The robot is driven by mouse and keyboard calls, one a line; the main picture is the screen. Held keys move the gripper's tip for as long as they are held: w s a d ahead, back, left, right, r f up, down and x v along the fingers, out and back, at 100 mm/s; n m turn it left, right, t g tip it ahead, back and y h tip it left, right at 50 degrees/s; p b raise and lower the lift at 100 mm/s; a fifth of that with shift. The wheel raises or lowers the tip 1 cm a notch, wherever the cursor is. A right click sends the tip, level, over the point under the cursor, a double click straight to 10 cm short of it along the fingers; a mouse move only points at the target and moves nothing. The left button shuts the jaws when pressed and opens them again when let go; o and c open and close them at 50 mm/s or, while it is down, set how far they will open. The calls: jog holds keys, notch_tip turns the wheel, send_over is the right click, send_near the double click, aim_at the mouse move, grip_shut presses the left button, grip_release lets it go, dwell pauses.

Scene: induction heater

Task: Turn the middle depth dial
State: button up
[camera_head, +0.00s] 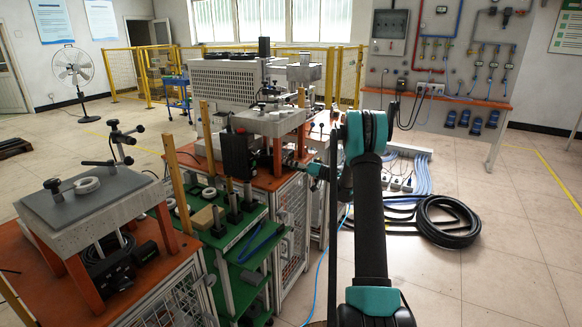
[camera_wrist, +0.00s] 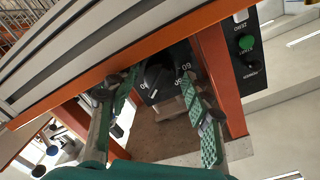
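A black round dial (camera_wrist: 158,82) with white number marks shows in the wrist view, below an orange edge. I cannot tell for certain that it is the middle depth dial. My gripper (camera_wrist: 159,78) is open, with one green-padded finger on each side of the dial. The fingertips are close to the dial, with no clear contact on both sides. In the head view, my gripper (camera_head: 290,163) is small and partly hidden by my arm, at the machine (camera_head: 268,125) on the orange-topped bench. The dial cannot be made out there.
An orange post (camera_wrist: 220,80) stands right of the fingers, beside a panel with a green button (camera_wrist: 246,43). A green cart (camera_head: 245,240) with tools stands left of my arm. A black hose coil (camera_head: 447,220) lies on the floor at right.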

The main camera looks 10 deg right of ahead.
jog(key=shift+d, duration=0.1)
jog(key=v, duration=0.7)
jog(key=shift+s+d, duration=0.3)
jog(key=shift+o, duration=0.2)
